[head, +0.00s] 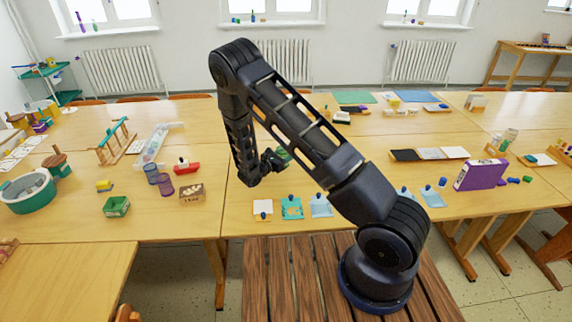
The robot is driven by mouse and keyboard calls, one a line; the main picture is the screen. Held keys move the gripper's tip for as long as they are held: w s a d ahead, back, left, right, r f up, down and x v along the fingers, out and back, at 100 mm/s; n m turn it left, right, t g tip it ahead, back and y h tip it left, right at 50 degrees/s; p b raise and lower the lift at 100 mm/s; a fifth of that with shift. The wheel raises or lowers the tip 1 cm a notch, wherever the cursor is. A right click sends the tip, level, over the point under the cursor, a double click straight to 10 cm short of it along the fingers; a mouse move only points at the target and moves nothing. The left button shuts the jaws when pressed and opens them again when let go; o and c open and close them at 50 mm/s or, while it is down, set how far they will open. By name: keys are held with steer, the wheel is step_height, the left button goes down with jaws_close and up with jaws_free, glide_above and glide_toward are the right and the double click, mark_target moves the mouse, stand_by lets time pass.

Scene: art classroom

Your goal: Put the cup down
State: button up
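My gripper (270,165) hangs low at the end of my arm, over the middle table (245,207). It is small and dark, and I cannot tell whether its fingers are open or shut. A green object (284,154) shows just behind it, partly hidden; I cannot tell whether it is a cup or whether the gripper touches it. Two purple see-through cups stand on the left table: one bluish purple (151,175), one darker (166,185). Both are well to the left of my gripper.
A wooden box (191,192), a red toy boat (186,167) and a green box (116,207) are near the purple cups. Cards with blue knobs (292,208) line the front edge. A purple case (481,175) stands right. Bare tabletop lies left of the cards.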

steer(key=shift+f, duration=2.6)
steer(key=shift+f, duration=0.15)
steer(key=o, duration=0.9)
steer(key=shift+o, duration=0.2)
